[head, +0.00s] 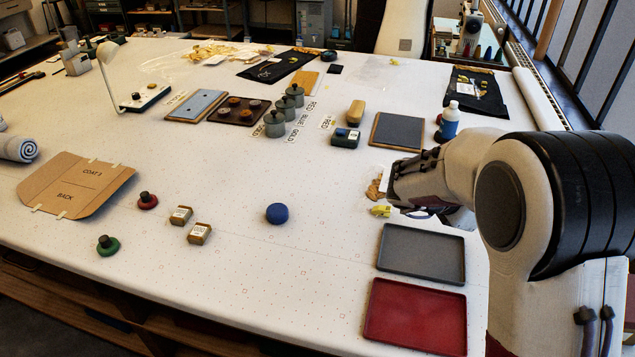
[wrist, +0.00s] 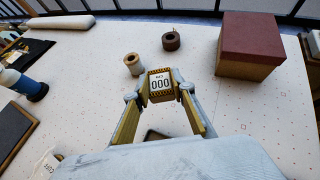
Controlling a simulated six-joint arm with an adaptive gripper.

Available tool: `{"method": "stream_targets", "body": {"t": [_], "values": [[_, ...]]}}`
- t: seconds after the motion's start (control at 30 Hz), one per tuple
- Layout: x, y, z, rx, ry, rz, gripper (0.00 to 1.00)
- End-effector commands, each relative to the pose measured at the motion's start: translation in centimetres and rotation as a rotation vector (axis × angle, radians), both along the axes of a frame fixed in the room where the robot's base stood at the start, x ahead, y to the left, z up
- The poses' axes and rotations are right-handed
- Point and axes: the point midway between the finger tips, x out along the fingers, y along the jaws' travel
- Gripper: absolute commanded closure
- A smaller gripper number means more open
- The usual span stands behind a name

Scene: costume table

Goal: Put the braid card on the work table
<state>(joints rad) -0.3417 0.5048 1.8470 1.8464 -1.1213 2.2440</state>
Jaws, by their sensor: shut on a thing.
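My gripper (wrist: 161,92) is shut on a small tan block with a dark-striped edge and a white label reading 000, which I take to be the braid card (wrist: 160,84). In the head view my gripper (head: 388,196) is at the right part of the white work table (head: 325,225), partly hidden by its own links. The held card is hard to make out there. Two similar small labelled tan blocks, one (head: 181,214) behind the other (head: 199,233), stand on the table's front left.
A grey tray (head: 421,252) and a red tray (head: 416,315) lie in front of my gripper. The wrist view shows two spools (wrist: 133,65) (wrist: 171,41) and a red-topped box (wrist: 249,46). The front middle is mostly clear.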

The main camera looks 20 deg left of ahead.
Motion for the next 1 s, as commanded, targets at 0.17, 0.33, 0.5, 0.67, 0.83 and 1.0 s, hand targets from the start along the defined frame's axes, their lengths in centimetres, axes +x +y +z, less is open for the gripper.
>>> {"method": "stream_targets", "body": {"t": [0.17,0.33,0.5,0.67,0.83,1.0], "values": [[0.3,5.1,-0.1,-0.001,0.001,0.090,0.90],[0.3,9.9,-0.1,-0.002,-0.003,0.175,0.90],[0.1,15.0,-0.1,-0.003,-0.007,0.270,0.90],[-0.4,19.8,-0.2,-0.001,-0.010,0.364,0.90],[-1.3,25.1,-0.2,0.002,-0.013,0.469,0.90],[-2.6,30.4,-0.2,0.006,-0.016,0.579,0.90]]}}
